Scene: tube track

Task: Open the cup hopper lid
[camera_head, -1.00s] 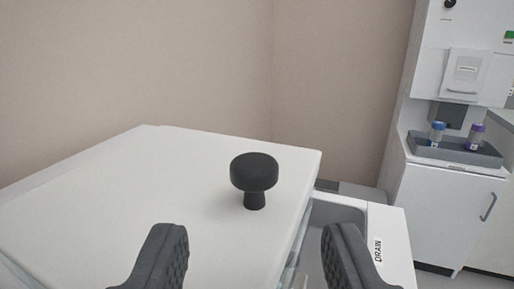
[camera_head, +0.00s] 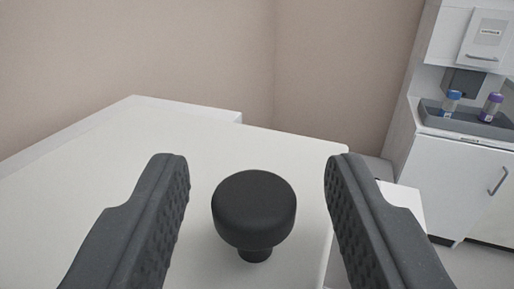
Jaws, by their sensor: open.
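A white lid (camera_head: 100,190) fills the lower left of the view, flat and pale, with a rounded right corner. A black round knob (camera_head: 254,208) on a short stem stands upright on it near its right edge. My gripper (camera_head: 257,170) is open, with one dark ridged finger on each side of the knob. The knob shows between the fingers with a gap on both sides; neither finger appears to touch it. Whatever is under the lid is hidden.
A beige wall (camera_head: 180,60) rises behind the lid. At the right, a white cabinet (camera_head: 455,185) carries a grey tray (camera_head: 465,122) with a blue-capped tube (camera_head: 452,102) and a purple-capped tube (camera_head: 491,107). A white surface (camera_head: 408,212) shows behind my right finger.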

